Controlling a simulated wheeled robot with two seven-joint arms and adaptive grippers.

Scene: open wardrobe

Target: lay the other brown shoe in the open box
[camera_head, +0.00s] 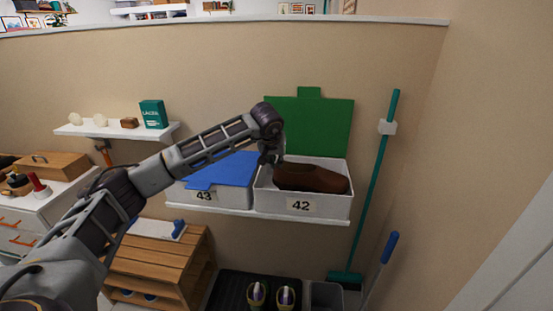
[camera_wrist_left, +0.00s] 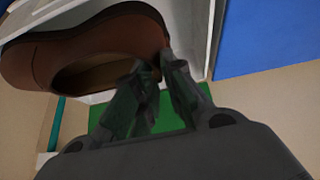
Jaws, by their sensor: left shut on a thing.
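The open box (camera_head: 330,206) is white, labelled 42, with its green lid (camera_head: 318,126) raised against the wall. One brown shoe (camera_head: 312,179) shows at the box's opening, its left end near my gripper. My left gripper (camera_head: 270,157) is over the box's left side, shut on the shoe. In the left wrist view, the fingers (camera_wrist_left: 160,68) meet the rim of the brown shoe (camera_wrist_left: 40,62), beside the white box wall (camera_wrist_left: 201,35). Whether the shoe touches the box floor, or another shoe lies under it, is hidden. My right gripper is not in view.
A box with a blue lid (camera_head: 222,171), labelled 43, stands shut at the left on the same white shelf (camera_head: 300,216). A green broom (camera_head: 375,190) leans on the wall at the right. A slatted wooden bench (camera_head: 150,255) and a shoe tray (camera_head: 232,291) are below.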

